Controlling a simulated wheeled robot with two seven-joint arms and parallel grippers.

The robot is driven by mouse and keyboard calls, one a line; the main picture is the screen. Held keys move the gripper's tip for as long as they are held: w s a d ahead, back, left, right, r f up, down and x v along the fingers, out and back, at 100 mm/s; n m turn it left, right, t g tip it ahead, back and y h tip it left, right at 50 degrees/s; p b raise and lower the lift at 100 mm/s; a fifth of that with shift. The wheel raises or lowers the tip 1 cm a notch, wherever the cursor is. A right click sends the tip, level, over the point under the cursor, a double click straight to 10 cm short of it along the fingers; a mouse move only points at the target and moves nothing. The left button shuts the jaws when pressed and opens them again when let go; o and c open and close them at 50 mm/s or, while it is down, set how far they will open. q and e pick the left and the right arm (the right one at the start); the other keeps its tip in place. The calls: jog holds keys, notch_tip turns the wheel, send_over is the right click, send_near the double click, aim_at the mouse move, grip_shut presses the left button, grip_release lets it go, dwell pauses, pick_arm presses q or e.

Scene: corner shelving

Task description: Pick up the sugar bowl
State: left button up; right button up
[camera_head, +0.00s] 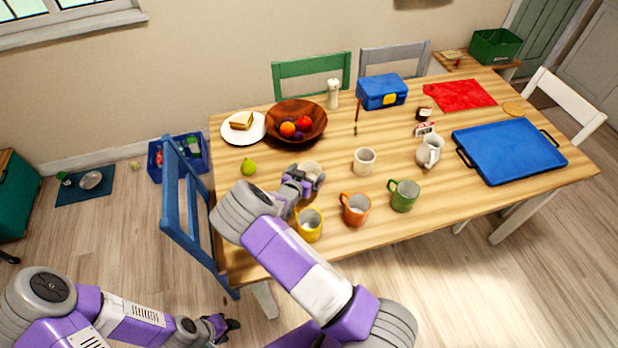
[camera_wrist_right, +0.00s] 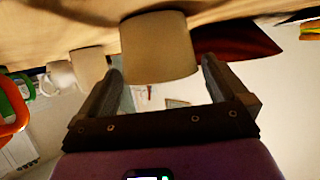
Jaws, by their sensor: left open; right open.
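A cream, handle-less vessel, which looks like the sugar bowl (camera_head: 311,168), stands on the table just beyond my right gripper (camera_head: 305,181). In the right wrist view, which is upside down, the sugar bowl (camera_wrist_right: 158,48) sits between the tips of the two open fingers of my right gripper (camera_wrist_right: 160,75). A gap shows on each side, and the fingers are not closed on it. A similar cream cup (camera_head: 364,161) stands apart to the right. My left gripper (camera_head: 222,326) is open and empty, low at the left, away from the table.
Yellow (camera_head: 309,225), orange (camera_head: 356,209) and green (camera_head: 403,195) mugs stand near the front edge. A white jug (camera_head: 430,151) and blue tray (camera_head: 490,165) are at the right.

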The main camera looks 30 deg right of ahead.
jog(key=shift+x, duration=1.2)
jog(key=c, duration=1)
jog(key=shift+o, duration=0.2)
jog(key=shift+r, duration=0.1)
